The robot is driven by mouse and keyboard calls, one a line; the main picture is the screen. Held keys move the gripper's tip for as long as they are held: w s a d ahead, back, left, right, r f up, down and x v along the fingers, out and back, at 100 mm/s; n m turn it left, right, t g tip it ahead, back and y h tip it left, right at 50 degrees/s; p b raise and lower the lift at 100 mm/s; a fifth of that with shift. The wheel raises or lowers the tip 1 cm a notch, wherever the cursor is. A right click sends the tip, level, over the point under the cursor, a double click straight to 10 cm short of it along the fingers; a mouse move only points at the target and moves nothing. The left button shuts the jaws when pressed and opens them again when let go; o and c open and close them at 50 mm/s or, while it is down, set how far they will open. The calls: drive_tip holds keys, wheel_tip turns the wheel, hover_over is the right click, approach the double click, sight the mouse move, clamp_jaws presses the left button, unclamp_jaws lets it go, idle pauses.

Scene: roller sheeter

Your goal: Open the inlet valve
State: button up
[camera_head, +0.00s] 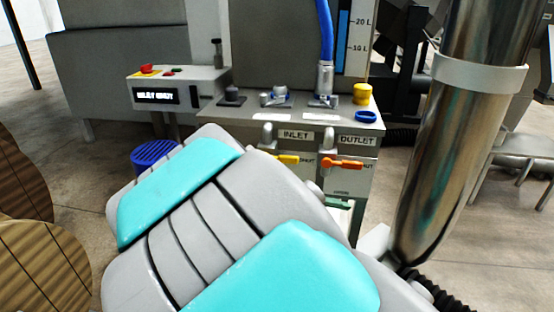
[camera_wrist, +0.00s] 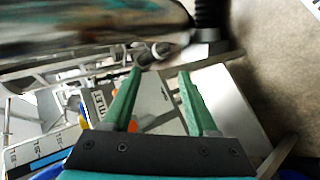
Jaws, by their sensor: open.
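The inlet valve's yellow lever (camera_head: 287,158) shows under the INLET label (camera_head: 296,135) on the grey front panel in the head view. It points to the right, towards the word SHUT, and my arm covers its lower left surroundings. The orange outlet lever (camera_head: 343,163) lies beside it under the OUTLET label (camera_head: 357,141). In the wrist view my gripper (camera_wrist: 160,74) is open, its two green fingers apart with nothing seen held between them. My gripper is hidden behind my arm in the head view. A label ending in LET (camera_wrist: 98,103) shows left of the fingers, tilted.
A blue hose (camera_head: 325,35) rises from the machine top beside the level gauge (camera_head: 351,40). A yellow knob (camera_head: 362,93) and blue ring (camera_head: 365,116) sit at the right. A control box (camera_head: 178,88) stands left, above a ribbed blue object (camera_head: 154,157). A metal column (camera_head: 455,130) rises at the right.

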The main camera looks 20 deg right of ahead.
drive_tip(key=w+r+n+t+h, duration=0.2)
drive_tip(key=w+t+h, duration=0.1)
drive_tip(key=w, duration=0.5)
drive_tip(key=n+t+b, duration=0.1)
drive_tip(key=n+t, duration=0.4)
drive_tip(key=t, duration=0.1)
approach(288, 161)
drive_tip(key=x, duration=0.3)
drive_tip(key=shift+p+x, duration=0.4)
drive_tip(key=shift+x, duration=3.45)
drive_tip(key=shift+r, duration=0.1)
clamp_jaws()
